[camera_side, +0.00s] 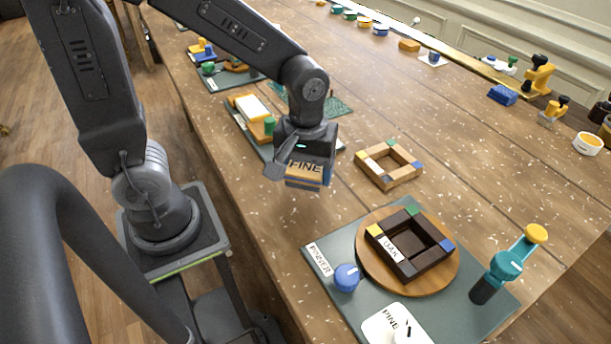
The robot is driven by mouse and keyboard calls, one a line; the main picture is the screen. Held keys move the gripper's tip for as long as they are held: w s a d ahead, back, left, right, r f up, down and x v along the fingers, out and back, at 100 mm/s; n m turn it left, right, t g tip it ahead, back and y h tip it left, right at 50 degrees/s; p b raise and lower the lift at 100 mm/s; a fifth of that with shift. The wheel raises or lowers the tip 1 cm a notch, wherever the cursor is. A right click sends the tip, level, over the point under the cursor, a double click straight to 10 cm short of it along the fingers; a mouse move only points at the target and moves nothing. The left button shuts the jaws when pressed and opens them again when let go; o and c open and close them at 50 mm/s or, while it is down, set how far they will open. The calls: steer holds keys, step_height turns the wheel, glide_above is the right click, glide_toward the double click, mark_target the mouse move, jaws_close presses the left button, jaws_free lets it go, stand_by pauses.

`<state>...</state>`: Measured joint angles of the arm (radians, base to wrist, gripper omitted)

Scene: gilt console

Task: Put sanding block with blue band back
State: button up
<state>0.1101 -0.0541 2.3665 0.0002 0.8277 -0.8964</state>
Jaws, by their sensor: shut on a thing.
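My gripper (304,172) is shut on a sanding block (303,183) that has a light wood-coloured body, a dark "FINE" label on its side and some blue showing at its right edge. The gripper holds the block in the air over the table's near side. Part of the block is hidden by the fingers. Below and behind it, a dark mat (236,112) carries an orange-and-white block (250,107) and a green-topped piece (269,126).
A light wooden frame (388,164) lies right of my gripper. In front, a grey-green mat (335,285) holds a round board (440,278) with a dark "OAK" frame (410,243), a blue knob (346,277) and a teal-yellow tool (508,264).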

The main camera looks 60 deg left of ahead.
mark_target(305, 166)
steer(key=shift+f, duration=1.15)
steer(key=shift+f, duration=0.1)
steer(key=o, duration=0.9)
step_height(305, 166, up, 12)
steer(key=shift+a+r, duration=0.1)
steer(key=s+a+m+t, duration=0.1)
steer(key=s+m+t, duration=0.1)
steer(key=m, duration=0.1)
steer(key=s+a+r+m+t, duration=0.1)
steer(key=m, duration=0.2)
steer(key=s+r+m+t, duration=0.1)
steer(key=s+m+t, duration=0.1)
steer(key=m, duration=0.1)
steer(key=shift+s+a+t, duration=0.3)
steer(key=shift+a, duration=0.1)
